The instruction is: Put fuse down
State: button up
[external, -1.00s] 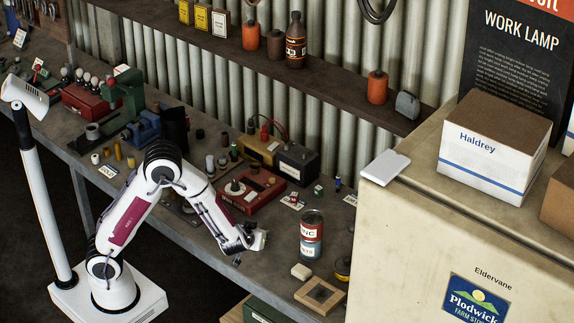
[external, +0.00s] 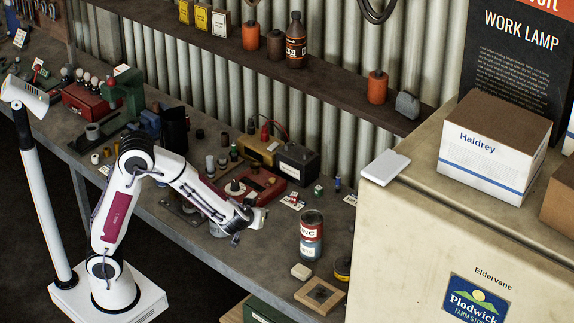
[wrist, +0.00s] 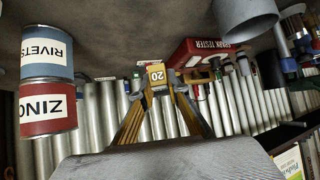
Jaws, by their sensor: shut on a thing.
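My gripper (external: 258,216) is over the bench, in front of the red spark tester (external: 262,183). In the wrist view my gripper (wrist: 160,82) has its fingers closed on a small yellow fuse (wrist: 156,76) marked 20. The fuse is too small to make out clearly in the external view. The red tester (wrist: 200,50) is just beyond the fingertips in the wrist view. Small coloured pieces stand on the bench right of the tester: a red one (external: 294,199) by a white card, a green one (external: 319,190) and a blue one (external: 338,184).
A black battery box (external: 297,163) stands behind the tester. A grey cup (external: 222,226) is left of my gripper.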

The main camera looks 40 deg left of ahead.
jog(key=shift+r, duration=0.6)
jog(key=shift+w+a+f, duration=0.15)
jog(key=shift+a, duration=0.3)
jog(key=w+a+f, duration=0.2)
jog(key=w+f, duration=0.1)
jog(key=w, duration=0.9)
jog(key=w+d+r+m+h, duration=0.3)
jog(key=w+d+m+h, duration=0.1)
jog(key=w+d, duration=0.3)
jog(key=shift+w+r+m+t, duration=0.3)
jog(key=shift+w+t, duration=0.1)
jog(key=shift+w, duration=0.65)
